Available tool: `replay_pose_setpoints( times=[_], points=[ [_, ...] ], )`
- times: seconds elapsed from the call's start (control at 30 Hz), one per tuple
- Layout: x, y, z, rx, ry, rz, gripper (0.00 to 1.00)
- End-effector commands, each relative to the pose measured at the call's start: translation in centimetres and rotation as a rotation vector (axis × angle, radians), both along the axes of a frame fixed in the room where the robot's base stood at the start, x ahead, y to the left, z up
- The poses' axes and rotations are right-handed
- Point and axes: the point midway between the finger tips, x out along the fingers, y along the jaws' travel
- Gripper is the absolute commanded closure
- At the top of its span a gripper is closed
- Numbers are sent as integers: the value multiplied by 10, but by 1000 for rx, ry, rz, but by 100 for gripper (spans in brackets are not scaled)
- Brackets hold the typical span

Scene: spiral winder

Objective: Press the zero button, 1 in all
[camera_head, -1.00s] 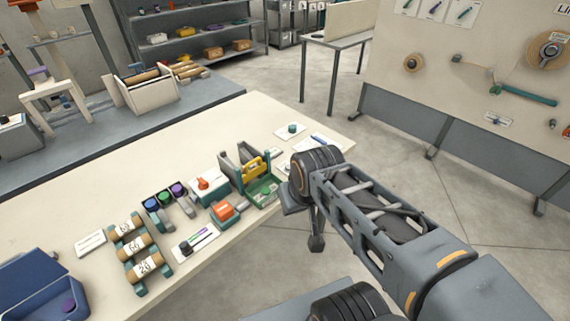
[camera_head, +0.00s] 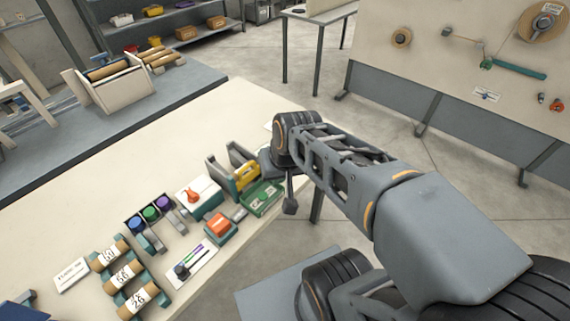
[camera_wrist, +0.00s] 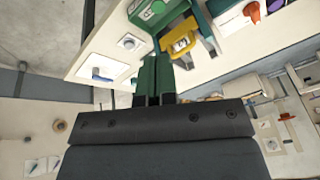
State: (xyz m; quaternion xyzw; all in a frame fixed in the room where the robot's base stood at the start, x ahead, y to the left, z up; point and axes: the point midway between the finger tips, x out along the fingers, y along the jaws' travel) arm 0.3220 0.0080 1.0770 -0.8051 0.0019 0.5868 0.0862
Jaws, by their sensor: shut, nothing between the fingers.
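No label reading zero can be made out, so I cannot tell for certain which part is the zero button. Candidates on the bench include an orange-red block (camera_head: 216,225) on a teal base and a green unit (camera_head: 262,197) beside a yellow-fronted holder (camera_head: 246,177). The wrist view shows the green unit (camera_wrist: 153,10) with a pale label, and a white plate with a round grey knob (camera_wrist: 130,42). My gripper (camera_wrist: 157,62) is shut and empty, its fingers apart from these parts in the picture. In the head view its dark end (camera_head: 290,205) hangs near the bench's right edge.
The white box with a red lever (camera_head: 194,194), a rack of colored spools (camera_head: 150,214), a slider card (camera_head: 190,266) and labelled rolls (camera_head: 122,274) crowd the bench (camera_head: 85,200).

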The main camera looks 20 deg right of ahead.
Motion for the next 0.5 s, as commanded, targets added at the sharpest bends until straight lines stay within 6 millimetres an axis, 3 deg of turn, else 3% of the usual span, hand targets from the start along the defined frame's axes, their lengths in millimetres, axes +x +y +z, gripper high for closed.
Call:
replay_pose_setpoints(
  times=[0.23, 0.4, 0.5],
  points=[
    [83, -8, -17, 440, 127, -457, 100],
    [139, -39, -43, 708, 170, -816, 100],
    [163, -62, -62, 828, 180, -1000, 100]
  ],
)
